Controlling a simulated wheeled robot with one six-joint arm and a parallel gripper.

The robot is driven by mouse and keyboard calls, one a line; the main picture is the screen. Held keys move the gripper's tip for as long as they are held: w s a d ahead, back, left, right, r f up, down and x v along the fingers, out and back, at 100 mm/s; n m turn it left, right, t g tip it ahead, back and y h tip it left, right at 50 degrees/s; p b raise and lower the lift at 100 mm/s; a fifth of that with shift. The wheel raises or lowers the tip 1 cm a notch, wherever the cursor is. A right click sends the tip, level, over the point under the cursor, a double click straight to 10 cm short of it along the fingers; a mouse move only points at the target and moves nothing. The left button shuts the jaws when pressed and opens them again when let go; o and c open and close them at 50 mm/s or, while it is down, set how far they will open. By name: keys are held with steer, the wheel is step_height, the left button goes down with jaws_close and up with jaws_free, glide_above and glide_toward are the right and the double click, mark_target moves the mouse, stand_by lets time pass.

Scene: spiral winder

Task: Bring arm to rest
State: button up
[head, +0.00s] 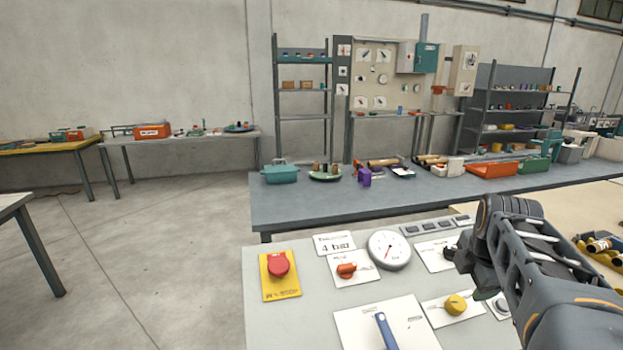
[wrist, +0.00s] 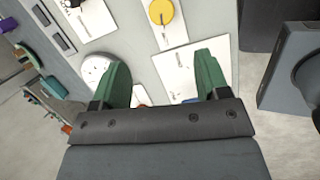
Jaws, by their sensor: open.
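My arm (head: 545,255) reaches in from the right in the head view, over the right part of a grey control panel (head: 285,325). My gripper (wrist: 163,78) shows in the wrist view with two green fingers spread apart and nothing between them. Beyond the fingers lie the panel's white plates and a yellow knob (wrist: 161,11). In the head view the fingertips are hard to make out behind the dark wrist. The yellow knob (head: 455,305) is just below and left of the wrist.
The panel carries a red button (head: 278,264), an orange knob (head: 346,270), a round gauge (head: 389,250) and a blue lever (head: 385,331). A long grey bench (head: 300,205) with trays and small parts stands behind it. Open floor (head: 150,250) lies to the left.

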steer(key=s+a+f+m+p, duration=0.1)
steer(key=s+a+f+m, duration=0.1)
steer(key=a+m, duration=0.3)
steer(key=s+a+f+m+y+p, duration=0.1)
steer(key=s+a+f+m+p, duration=0.1)
steer(key=a+m, duration=0.4)
steer(key=s+a+f+m+y+p, duration=0.1)
steer(key=s+a+f+m+p, duration=0.1)
steer(key=a+m, duration=0.4)
steer(key=shift+s+a+f+g, duration=0.3)
steer(key=shift+s+a+f, duration=0.3)
steer(key=shift+s, duration=0.2)
